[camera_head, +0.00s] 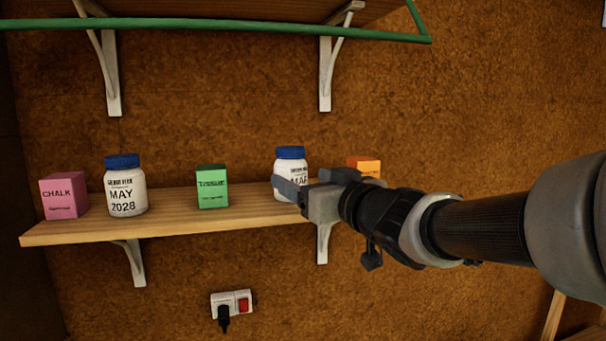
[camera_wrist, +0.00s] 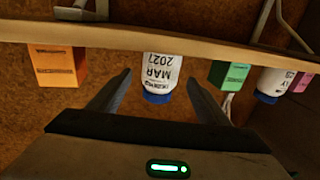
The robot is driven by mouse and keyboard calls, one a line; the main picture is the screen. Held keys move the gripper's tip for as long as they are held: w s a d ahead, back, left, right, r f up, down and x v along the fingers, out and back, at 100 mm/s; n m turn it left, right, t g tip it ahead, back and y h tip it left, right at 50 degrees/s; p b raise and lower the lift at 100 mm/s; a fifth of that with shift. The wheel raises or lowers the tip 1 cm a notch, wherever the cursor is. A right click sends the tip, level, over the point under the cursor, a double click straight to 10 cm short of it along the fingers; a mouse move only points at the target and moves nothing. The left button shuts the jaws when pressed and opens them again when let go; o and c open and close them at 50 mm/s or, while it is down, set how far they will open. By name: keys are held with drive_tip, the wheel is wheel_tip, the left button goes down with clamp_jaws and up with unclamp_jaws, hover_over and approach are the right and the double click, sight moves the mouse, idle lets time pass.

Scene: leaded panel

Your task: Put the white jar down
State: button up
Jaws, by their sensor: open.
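A white jar with a blue lid, labelled "MAR" in the head view (camera_head: 289,163), stands upright on the wooden shelf (camera_head: 245,214), right of its middle. In the wrist view, which is upside down, the jar (camera_wrist: 161,75) reads "MAR 2027" and appears between my fingers. My gripper (camera_head: 290,190) is at the jar's front in the head view and hides part of it. In the wrist view my gripper (camera_wrist: 160,82) is open, with a visible gap on each side of the jar. A second white jar (camera_head: 125,187), labelled "MAY 2028", stands farther left on the shelf.
A green box (camera_head: 212,187) stands between the jars. A pink box (camera_head: 64,195) is at the left end. An orange box (camera_head: 364,165) is right of the MAR jar, partly behind my gripper. A green-edged shelf (camera_head: 220,27) hangs above; a socket (camera_head: 231,303) is below.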

drive_tip(key=s+d+f+m+g+h, duration=0.1)
drive_tip(key=s+d+f+m+h, duration=0.2)
drive_tip(key=s+d+f+h, duration=0.35)
drive_tip(key=s+d+f+m+g+h, duration=0.2)
drive_tip(key=s+d+f+m+h, duration=0.15)
drive_tip(key=d, duration=0.65)
drive_tip(key=s+a+f+g, duration=0.1)
drive_tip(key=s+f+g, duration=0.2)
drive_tip(key=s+f, duration=0.2)
drive_tip(key=s+a+f+g+y, duration=0.1)
drive_tip(key=s+f+g, duration=0.3)
drive_tip(key=s, duration=0.7)
drive_tip(key=shift+s+a+f+n+p, duration=0.2)
drive_tip(key=shift+s+f+n+p, duration=0.15)
drive_tip(key=shift+f, duration=0.4)
drive_tip(key=shift+a, duration=0.15)
